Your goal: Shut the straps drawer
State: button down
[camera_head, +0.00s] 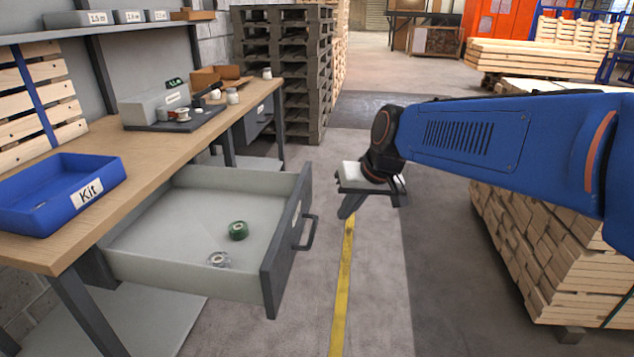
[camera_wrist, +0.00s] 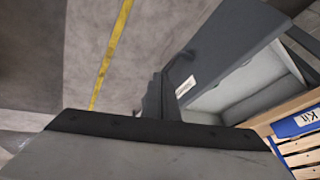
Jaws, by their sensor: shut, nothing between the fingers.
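The open drawer (camera_head: 160,265) is pulled far out from under the wooden bench in the head view. Its dark front panel (camera_head: 287,243) has a dark bar handle (camera_head: 308,232) and a pale label, too small to read. A green roll (camera_head: 238,230) and a clear or grey roll (camera_head: 219,259) lie on its floor. My gripper (camera_head: 345,212) is shut and empty, to the right of the drawer front and apart from the handle in the head view. The wrist view shows the drawer front (camera_wrist: 215,55) and its label beyond my gripper; the fingertips are not clear there.
A blue Kit tray (camera_head: 60,190) stands on the bench (camera_head: 160,160) above the drawer. A second drawer (camera_head: 258,118) sits farther along the bench. Stacked timber (camera_head: 560,260) is at the right. The floor with a yellow line (camera_head: 343,290) is clear in front of the drawer.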

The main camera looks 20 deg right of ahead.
jog(key=w+d+m, duration=0.2)
jog(key=w+d, duration=0.2)
jog(key=w, duration=0.8)
jog(key=m+t+y, duration=0.1)
jog(key=t, duration=0.1)
send_near(310, 188)
jog(key=d+x, duration=0.1)
jog(key=x, duration=0.3)
jog(key=shift+w+a+f, duration=0.25)
jog(key=shift+w+a, duration=0.05)
jog(key=shift+w, duration=0.2)
jog(key=w+a, duration=0.7)
jog(key=a, duration=0.5)
jog(key=w+a, duration=0.7)
jog(key=a, duration=0.6)
jog(key=w+a, duration=0.7)
jog(key=a, duration=0.5)
jog(key=shift+w+a, duration=0.25)
jog(key=shift+w, duration=0.05)
jog(key=shift+a+r, duration=0.1)
jog(key=shift+r, duration=0.1)
